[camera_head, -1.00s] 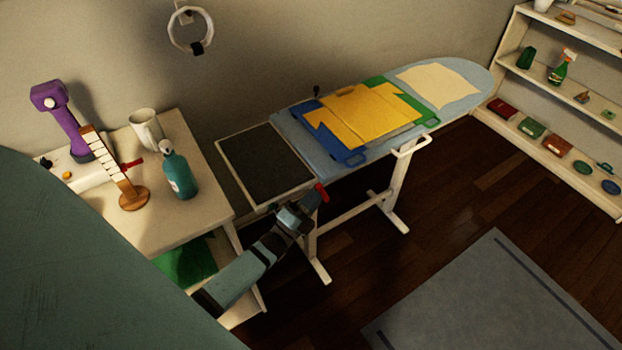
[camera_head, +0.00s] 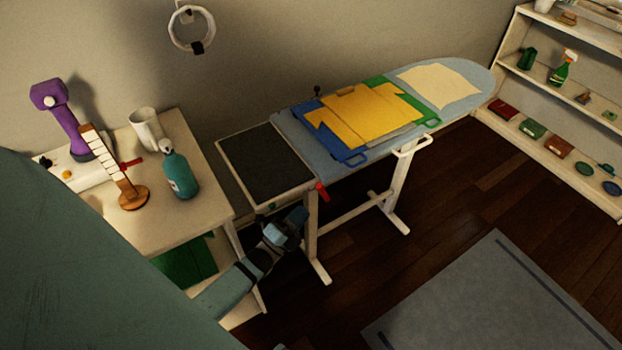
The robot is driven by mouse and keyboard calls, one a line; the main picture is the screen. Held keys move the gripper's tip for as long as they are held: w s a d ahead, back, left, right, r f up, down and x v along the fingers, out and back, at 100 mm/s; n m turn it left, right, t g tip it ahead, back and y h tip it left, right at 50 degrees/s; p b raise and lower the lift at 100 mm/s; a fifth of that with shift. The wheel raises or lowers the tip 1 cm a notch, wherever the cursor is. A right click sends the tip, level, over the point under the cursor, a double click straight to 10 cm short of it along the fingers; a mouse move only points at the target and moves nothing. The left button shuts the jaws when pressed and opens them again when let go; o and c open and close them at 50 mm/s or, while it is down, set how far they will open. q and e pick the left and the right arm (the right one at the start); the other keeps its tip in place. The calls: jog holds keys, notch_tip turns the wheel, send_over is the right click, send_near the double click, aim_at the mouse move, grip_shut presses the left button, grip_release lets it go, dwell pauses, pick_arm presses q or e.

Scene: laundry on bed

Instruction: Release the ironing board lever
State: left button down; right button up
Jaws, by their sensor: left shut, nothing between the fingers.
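The ironing board (camera_head: 300,134) stands against the wall, with a light blue cover and white legs. A dark rest panel (camera_head: 262,163) in a white frame is at its left end. The red lever (camera_head: 322,192) shows under the board's near edge, beside the top of the left leg. My left gripper (camera_head: 297,217) is just left of and below the red lever, near the left leg, and looks apart from the lever. It is shut with nothing held; its fingertips are small and dark in this view.
A side table (camera_head: 190,225) at the left holds a teal bottle (camera_head: 179,172), a white mug (camera_head: 146,128) and a purple device (camera_head: 68,118). A folding board (camera_head: 365,115) lies on the ironing board. Shelves (camera_head: 540,130) stand at the right. The floor by the grey rug (camera_head: 495,300) is clear.

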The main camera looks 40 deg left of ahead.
pick_arm(q)
jog(key=b+v, duration=0.1)
jog(key=v, duration=0.7)
jog(key=shift+s, duration=0.25)
jog(key=shift+f, duration=0.1)
jog(key=s+d+r+n+g+p, duration=0.6)
jog(key=d+r+n+g+p, duration=0.4)
jog(key=d+n, duration=0.3)
jog(key=n+g+p, duration=0.1)
jog(key=n, duration=0.2)
jog(key=shift+s+d+y, duration=0.25)
jog(key=shift+y, duration=0.15)
